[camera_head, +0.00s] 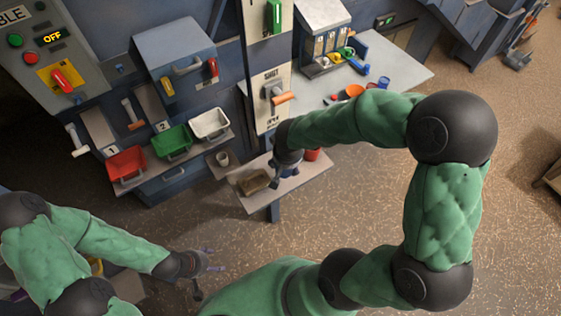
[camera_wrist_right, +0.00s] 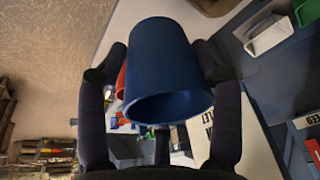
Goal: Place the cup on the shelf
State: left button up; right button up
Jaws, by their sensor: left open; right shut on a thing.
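My right gripper (camera_wrist_right: 160,75) is shut around a dark blue cup (camera_wrist_right: 168,70), with one finger on each side of it. The cup's open rim faces the wrist camera. In the camera_head view my right gripper (camera_head: 288,158) is above a narrow grey surface (camera_head: 262,200), and the held cup is mostly hidden by my gripper. A red cup (camera_head: 312,154) stands on that surface, just right of my gripper. My left gripper (camera_head: 212,261) is open and empty at lower left, over the floor. I cannot tell which ledge is the task's shelf.
A brown block (camera_head: 253,182) lies on the narrow surface. A lever panel (camera_head: 272,95) rises behind. A grey table (camera_head: 400,62) stands upper right.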

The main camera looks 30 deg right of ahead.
jog(key=w+f, duration=0.1)
jog(key=f, duration=0.1)
jog(key=w+d+f, duration=0.1)
jog(key=w+f, duration=0.1)
jog(key=w+f+b, duration=0.1)
jog(key=w, duration=0.1)
jog(key=shift+w+d+f, duration=0.25)
jog(key=shift+f, duration=0.15)
jog(key=shift+s+b+x, duration=0.1)
jog(key=shift+b+x, duration=0.1)
jog(key=shift+x, duration=0.7)
jog(key=shift+s+b+x, duration=0.15)
jog(key=shift+x, duration=0.8)
jog(key=shift+a, duration=0.1)
jog(key=shift+f, duration=0.25)
jog(key=o, duration=1.2)
jog(key=shift+r, duration=0.1)
